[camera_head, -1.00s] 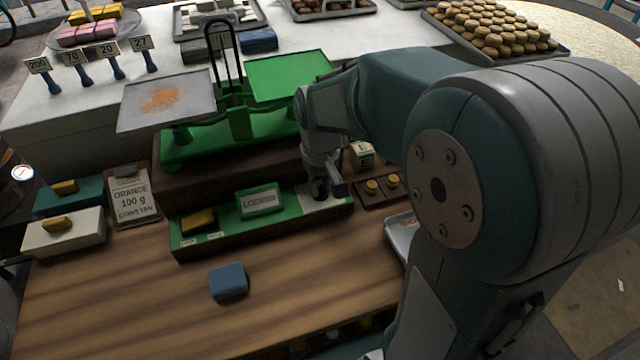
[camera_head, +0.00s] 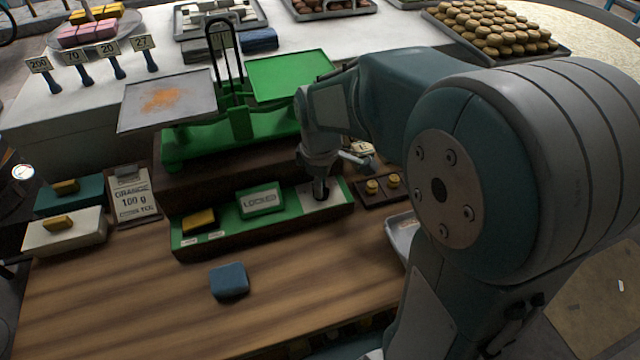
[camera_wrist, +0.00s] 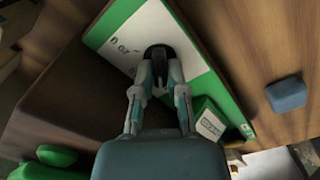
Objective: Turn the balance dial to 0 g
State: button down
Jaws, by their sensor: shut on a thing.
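The balance dial is a black knob (camera_wrist: 158,52) on a white marked plate (camera_wrist: 135,35) at one end of a green-topped panel. My gripper (camera_wrist: 160,68) is shut on the knob, which shows between its fingertips. In the head view my gripper (camera_head: 320,190) points down at the plate at the panel's right end.
A sign reading LOCKED (camera_head: 260,201) and a yellow block (camera_head: 198,220) sit on the panel left of my gripper. A holder with two brass weights (camera_head: 382,186) is close on the right. A blue block (camera_head: 229,281) lies in front on the otherwise clear wood.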

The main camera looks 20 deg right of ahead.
jog(key=shift+f+n, duration=0.1)
jog(key=shift+n, duration=0.5)
jog(key=c, duration=0.7)
grip_release()
notch_tip(320, 180, up, 12)
